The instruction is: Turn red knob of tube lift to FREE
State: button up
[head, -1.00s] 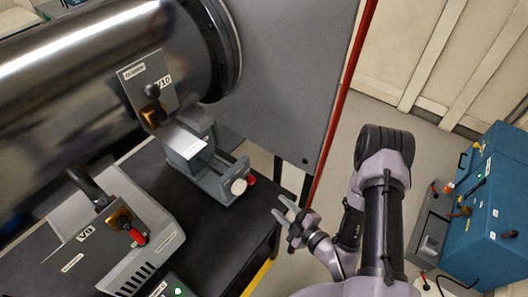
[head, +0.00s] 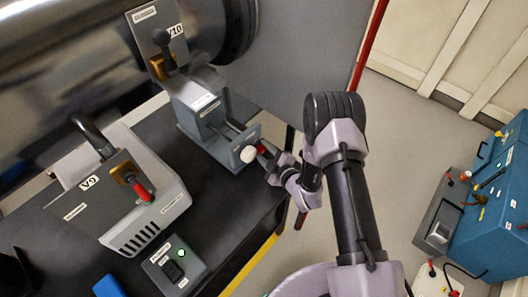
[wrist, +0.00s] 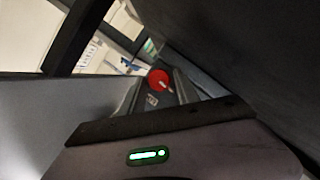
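The tube lift (head: 205,118) is a blue-grey block with a slide on the black bench, under the big metal tube. On its near end are a white round knob (head: 249,154) and, to the right, a small red knob (head: 261,148). My gripper (head: 266,164) is close beside the red knob, at its right, and partly hides the lift's end. In the wrist view the red knob (wrist: 158,79) shows its round face ahead, between grey finger shapes. The fingers look apart; contact with the knob cannot be told. The knob's marking is unreadable.
A V9 unit with a red lever (head: 142,192) and a small switch box with a green light (head: 174,265) are on the bench (head: 215,205). The V10 plate (head: 158,40) stands above the lift. A grey panel (head: 310,60) rises behind. A blue cabinet (head: 490,200) stands at right.

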grip_shut()
jog(key=shift+f+n+t+b, duration=0.3)
jog(key=shift+b, duration=0.6)
jog(key=shift+r+n+b, duration=0.15)
jog(key=shift+n+b, duration=0.15)
jog(key=shift+b, duration=0.2)
jog(key=shift+r, duration=0.1)
grip_release()
jog(key=shift+s, duration=0.1)
